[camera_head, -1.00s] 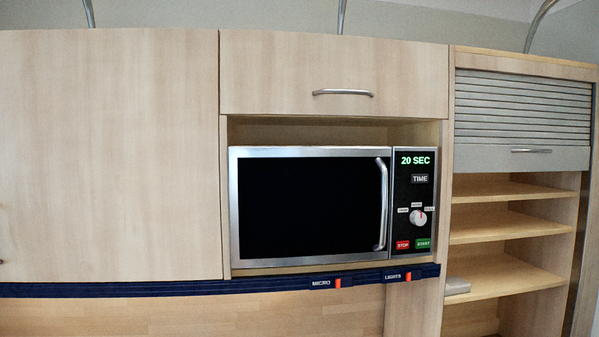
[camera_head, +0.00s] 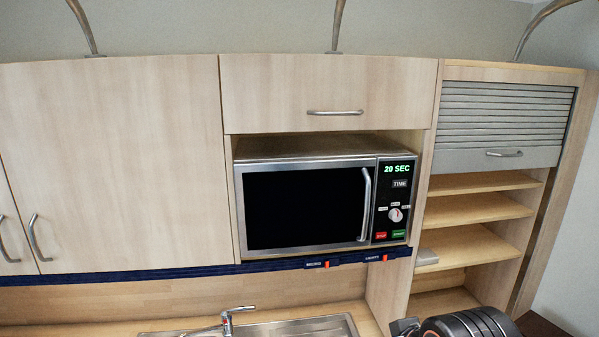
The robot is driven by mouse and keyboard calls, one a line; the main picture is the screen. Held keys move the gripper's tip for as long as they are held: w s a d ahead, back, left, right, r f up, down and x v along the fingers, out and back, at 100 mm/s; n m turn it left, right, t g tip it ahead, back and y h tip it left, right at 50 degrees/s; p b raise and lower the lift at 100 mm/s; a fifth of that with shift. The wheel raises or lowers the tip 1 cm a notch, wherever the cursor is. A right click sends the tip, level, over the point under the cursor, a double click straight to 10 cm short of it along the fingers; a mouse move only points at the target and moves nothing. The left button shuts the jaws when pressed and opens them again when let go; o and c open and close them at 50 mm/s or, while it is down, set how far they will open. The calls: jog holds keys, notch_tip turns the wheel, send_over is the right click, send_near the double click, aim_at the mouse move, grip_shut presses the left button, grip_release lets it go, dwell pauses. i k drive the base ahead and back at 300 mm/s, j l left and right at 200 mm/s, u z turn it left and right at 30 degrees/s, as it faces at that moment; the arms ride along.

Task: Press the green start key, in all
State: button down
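The green start key (camera_head: 399,234) is at the lower right of the control panel on the microwave (camera_head: 305,205). The red stop key (camera_head: 381,235) is just left of it. The panel display (camera_head: 397,169) reads 20 SEC, with a TIME key (camera_head: 400,183) and a round dial (camera_head: 395,214) below it. The microwave door is shut. A dark part of my arm shows at the bottom right edge, below and apart from the microwave. My gripper's fingers cannot be made out.
A blue rail with MICRO and LIGHTS switches (camera_head: 327,264) runs below the microwave. A sink with a tap (camera_head: 228,318) is under it. Open shelves (camera_head: 470,210) stand at the right, with a shutter (camera_head: 500,125) above them. Closed cupboards (camera_head: 110,160) are at the left.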

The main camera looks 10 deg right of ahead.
aim_at(398, 233)
jog(key=i, duration=0.65)
jog(key=k+j+z, duration=0.15)
jog(key=j, duration=0.25)
jog(key=k+j+z, duration=0.2)
jog(key=j, duration=0.2)
jog(key=k+j+z, duration=0.15)
jog(key=k+j, duration=0.15)
